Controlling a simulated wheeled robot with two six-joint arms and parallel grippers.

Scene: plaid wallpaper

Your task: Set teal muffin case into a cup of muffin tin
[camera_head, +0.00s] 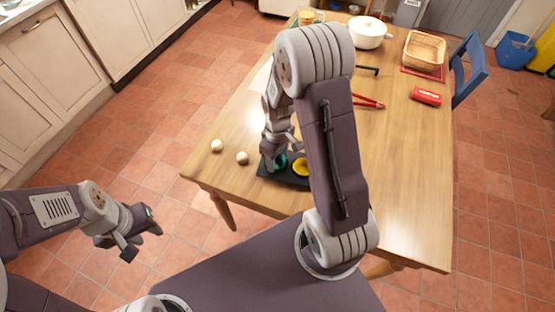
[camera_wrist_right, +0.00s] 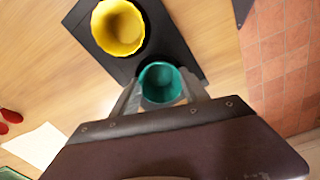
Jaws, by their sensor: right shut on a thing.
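The teal muffin case (camera_wrist_right: 160,82) is between the fingers of my right gripper (camera_wrist_right: 160,95), which is shut on it. It also shows in the head view (camera_head: 280,160), over the left end of the dark muffin tin (camera_head: 268,176). In the right wrist view the tin (camera_wrist_right: 160,35) lies under the teal case; whether the case rests in a cup cannot be told. A yellow muffin case (camera_wrist_right: 118,27) sits in another cup of the tin and shows in the head view (camera_head: 302,167). My left gripper (camera_head: 148,228) is off the table at the left, its opening unclear.
Two pale round balls, one here (camera_head: 242,158) and one at the left edge (camera_head: 216,146), lie left of the tin. Red-handled pliers (camera_head: 368,102), a red packet (camera_head: 426,96), a basket (camera_head: 424,50) and a white pot (camera_head: 368,32) are farther back. The table's right front is clear.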

